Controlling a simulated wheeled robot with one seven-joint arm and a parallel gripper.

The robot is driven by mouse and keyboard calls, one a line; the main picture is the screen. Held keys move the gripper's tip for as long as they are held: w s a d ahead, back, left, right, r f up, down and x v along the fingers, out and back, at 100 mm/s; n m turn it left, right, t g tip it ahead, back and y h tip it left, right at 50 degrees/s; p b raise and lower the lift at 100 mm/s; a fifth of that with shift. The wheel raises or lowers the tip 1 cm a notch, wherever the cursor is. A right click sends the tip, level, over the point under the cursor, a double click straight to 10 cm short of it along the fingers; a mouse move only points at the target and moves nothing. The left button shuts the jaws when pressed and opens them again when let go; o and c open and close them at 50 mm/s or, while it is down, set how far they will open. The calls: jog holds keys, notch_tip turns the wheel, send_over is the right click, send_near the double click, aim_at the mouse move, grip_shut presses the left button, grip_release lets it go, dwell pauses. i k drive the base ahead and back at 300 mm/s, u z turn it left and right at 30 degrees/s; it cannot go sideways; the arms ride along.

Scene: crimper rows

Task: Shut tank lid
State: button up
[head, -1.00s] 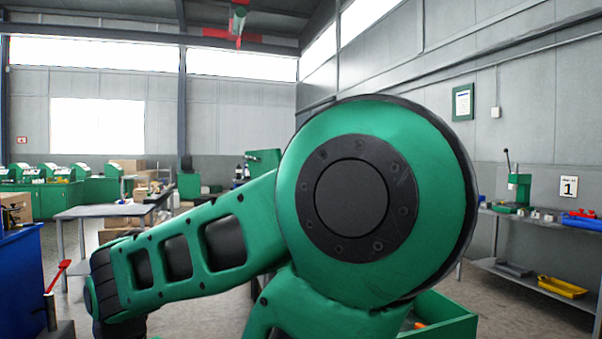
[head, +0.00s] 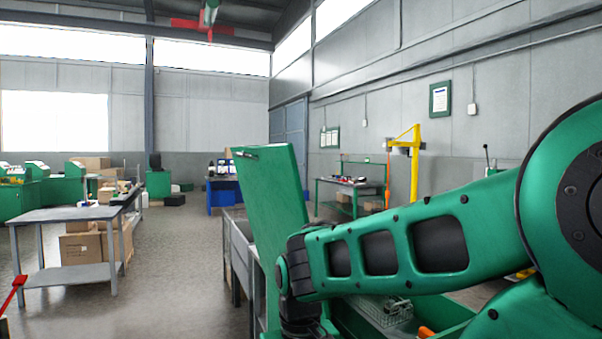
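A tall green panel, which looks like the tank lid (head: 272,215), stands upright and open in the middle of the head view. A green open-topped tank (head: 455,327) shows at the bottom right, partly hidden behind my arm. A wire basket (head: 384,312) and an orange item (head: 426,332) show in or by it. My forearm crosses in front of the tank, and its wrist end overlaps the lower part of the lid in the picture. I cannot tell whether they touch. My gripper is below the frame edge, out of view.
A grey table (head: 68,215) stands at the left with cardboard boxes (head: 85,248) behind it. A grey bench (head: 237,238) is just left of the lid. A yellow hoist (head: 414,165) and a green workbench (head: 347,190) stand farther back. The floor between table and lid is clear.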

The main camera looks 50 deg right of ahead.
aim_at(268, 176)
jog(key=z, duration=0.9)
jog(key=i, duration=0.5)
jog(key=u, duration=0.05)
jog(key=k, duration=0.5)
jog(key=u, duration=1.9)
jog(key=i, duration=1)
jog(key=u, duration=0.05)
